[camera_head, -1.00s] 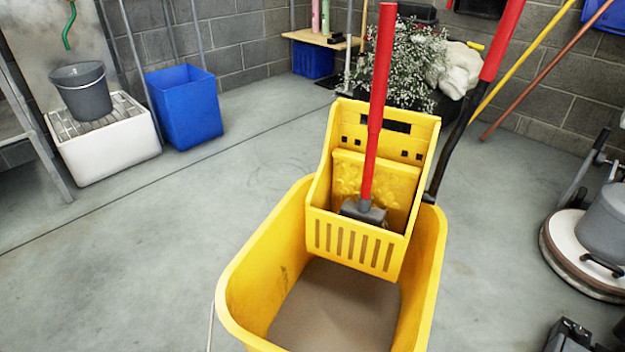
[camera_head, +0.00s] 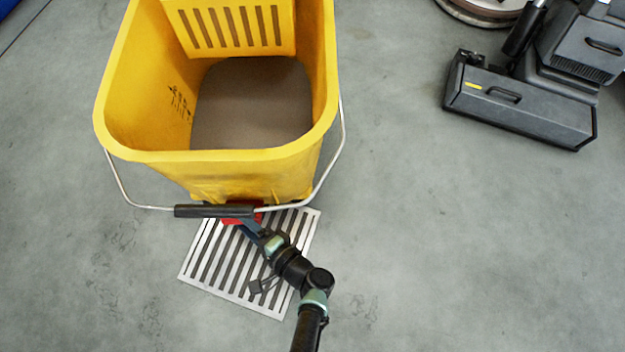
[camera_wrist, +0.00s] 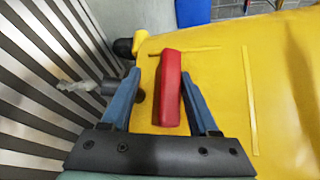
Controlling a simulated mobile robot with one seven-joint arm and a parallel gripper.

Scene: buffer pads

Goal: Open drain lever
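The yellow mop bucket (camera_head: 150,150) stands on the floor, with murky brown water (camera_head: 250,100) inside. The red drain lever (camera_wrist: 170,90) is low on its near outer wall. In the head view the red lever (camera_head: 243,213) is partly hidden behind the bucket's handle grip and my gripper. My gripper (camera_head: 249,225) reaches to the lever. In the wrist view its blue fingers (camera_wrist: 163,95) are apart, with the lever between them. A gap shows on the left of the lever; whether the right finger touches it I cannot tell.
A slotted metal floor drain (camera_head: 215,265) lies below the bucket's near end and under my arm. The wire handle with its black grip (camera_head: 200,211) hangs in front of the bucket, close over my gripper. A grey floor machine (camera_head: 520,100) stands at right.

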